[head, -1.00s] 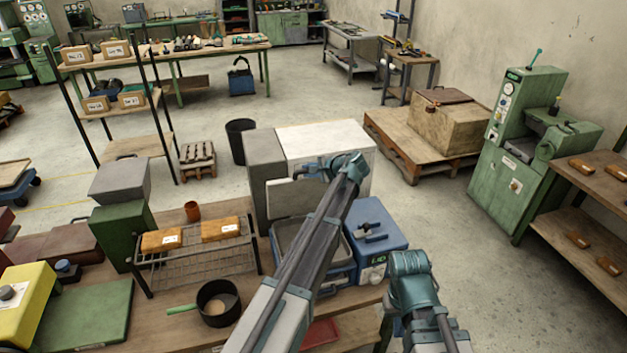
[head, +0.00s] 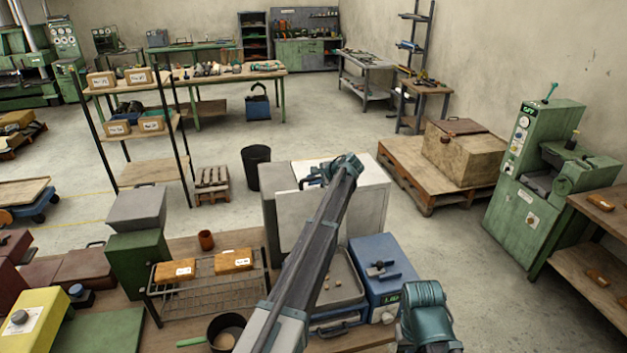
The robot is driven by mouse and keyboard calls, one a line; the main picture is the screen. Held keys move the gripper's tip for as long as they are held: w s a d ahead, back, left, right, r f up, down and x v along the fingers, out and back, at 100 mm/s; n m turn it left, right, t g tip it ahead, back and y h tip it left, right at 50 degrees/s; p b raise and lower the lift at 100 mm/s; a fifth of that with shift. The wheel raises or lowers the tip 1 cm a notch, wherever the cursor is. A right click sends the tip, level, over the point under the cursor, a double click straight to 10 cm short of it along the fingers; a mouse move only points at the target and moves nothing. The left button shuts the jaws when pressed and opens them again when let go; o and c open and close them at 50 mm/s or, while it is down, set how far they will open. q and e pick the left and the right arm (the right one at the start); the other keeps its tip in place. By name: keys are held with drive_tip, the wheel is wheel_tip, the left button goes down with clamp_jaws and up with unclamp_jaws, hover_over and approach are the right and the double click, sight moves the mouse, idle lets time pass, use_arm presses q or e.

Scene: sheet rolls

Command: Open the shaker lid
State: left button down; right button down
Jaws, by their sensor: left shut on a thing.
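The shaker has a blue body with a small green display (head: 391,298) and a grey open tray (head: 345,285). Its big pale grey lid (head: 300,222) stands raised behind the tray, and the tray's inside shows. My left gripper (head: 314,176) is shut on the lid at its upper edge. My own wrist and forearm hide the grip itself and part of the lid and tray. Of my right arm only a teal joint shows at the bottom right; its gripper is out of view.
A wire rack (head: 205,290) with two orange-brown blocks, a brown cup (head: 206,240) and a dark pan (head: 226,332) stand to the left on the bench. A black bin (head: 257,166) stands behind. A pallet with a wooden box (head: 465,150) is at the right.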

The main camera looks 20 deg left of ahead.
idle(0.3)
use_arm(q)
drive_tip(key=c, duration=0.8)
unclamp_jaws()
drive_tip(key=shift+o, duration=0.2)
drive_tip(key=shift+s+r, duration=0.1)
drive_tip(key=p+v, duration=0.4)
drive_tip(key=v, duration=0.3)
drive_tip(key=shift+d+p, duration=0.15)
drive_tip(key=shift+p, duration=0.15)
drive_tip(key=shift+r, duration=0.1)
